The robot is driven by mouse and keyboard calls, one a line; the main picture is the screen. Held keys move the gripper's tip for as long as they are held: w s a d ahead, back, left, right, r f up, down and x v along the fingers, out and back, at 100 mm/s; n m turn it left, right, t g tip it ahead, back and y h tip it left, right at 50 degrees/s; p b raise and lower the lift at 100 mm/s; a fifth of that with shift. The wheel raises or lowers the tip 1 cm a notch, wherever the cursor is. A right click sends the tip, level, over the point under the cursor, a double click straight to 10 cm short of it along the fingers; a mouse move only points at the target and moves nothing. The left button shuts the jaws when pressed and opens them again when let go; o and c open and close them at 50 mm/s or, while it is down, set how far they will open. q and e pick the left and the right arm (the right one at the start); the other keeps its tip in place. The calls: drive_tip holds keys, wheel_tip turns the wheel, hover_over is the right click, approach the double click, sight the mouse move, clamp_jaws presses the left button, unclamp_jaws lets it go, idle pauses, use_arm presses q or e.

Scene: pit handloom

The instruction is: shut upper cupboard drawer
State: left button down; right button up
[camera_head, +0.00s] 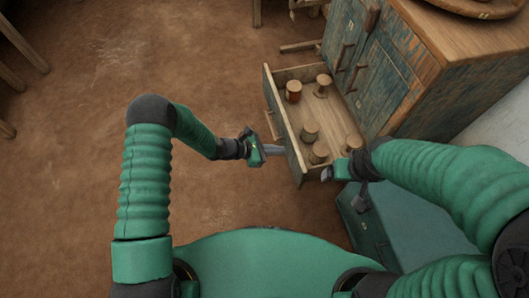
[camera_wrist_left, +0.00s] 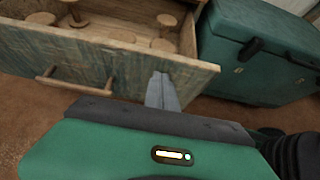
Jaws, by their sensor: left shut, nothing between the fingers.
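The upper cupboard drawer (camera_head: 284,122) stands pulled out from the worn blue-green wooden cupboard (camera_head: 386,75). The drawer's bar handle (camera_wrist_left: 75,82) is to the left of the fingers. My right gripper (camera_head: 335,172) is by the drawer's near corner; its fingers are not clear.
A teal chest (camera_head: 400,225) with dark handles stands right beside the drawer, below my right arm; it also shows in the left wrist view (camera_wrist_left: 265,50). A round wooden tray (camera_head: 470,5) lies on the cupboard top.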

sight(294, 148)
use_arm(q)
drive_tip(key=shift+w+d+r+b, duration=0.1)
drive_tip(key=shift+w+d+b, duration=0.1)
drive_tip(key=shift+d, duration=0.5)
drive_tip(key=shift+w+d+b, duration=0.1)
drive_tip(key=shift+w+d, duration=0.1)
drive_tip(key=shift+d, duration=0.45)
use_arm(e)
drive_tip(key=shift+f, duration=0.45)
